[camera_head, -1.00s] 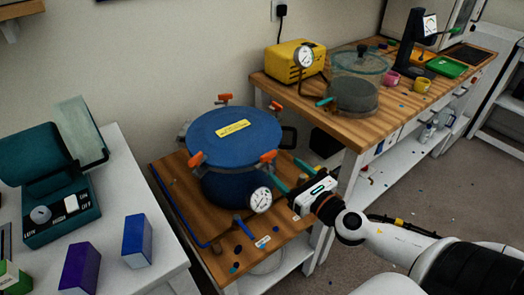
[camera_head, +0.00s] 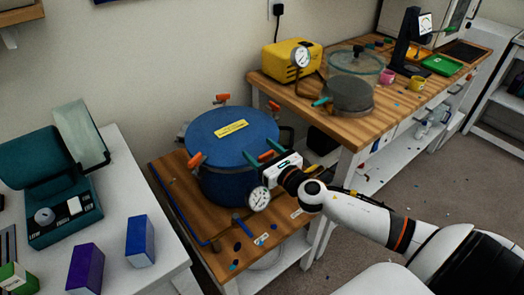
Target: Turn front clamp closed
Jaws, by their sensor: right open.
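A blue pressure pot (camera_head: 235,180) with a blue lid (camera_head: 230,130) and a yellow label stands on the low wooden table. Orange-handled clamps sit around its rim: one at the near left (camera_head: 195,160), one at the back (camera_head: 222,98), and one at the near right (camera_head: 266,156). My right gripper (camera_head: 260,152) is at the near-right clamp, its teal fingers spread on either side of the orange handle. The fingers partly hide this clamp, and I cannot tell whether they touch it. My left gripper is not in view.
A round gauge (camera_head: 259,199) sits on the pot's front, just below my right gripper. A blue-handled tool (camera_head: 243,225) and small scraps lie in front of the pot. A higher wooden bench (camera_head: 385,125) stands at the right, and a white table (camera_head: 135,190) at the left.

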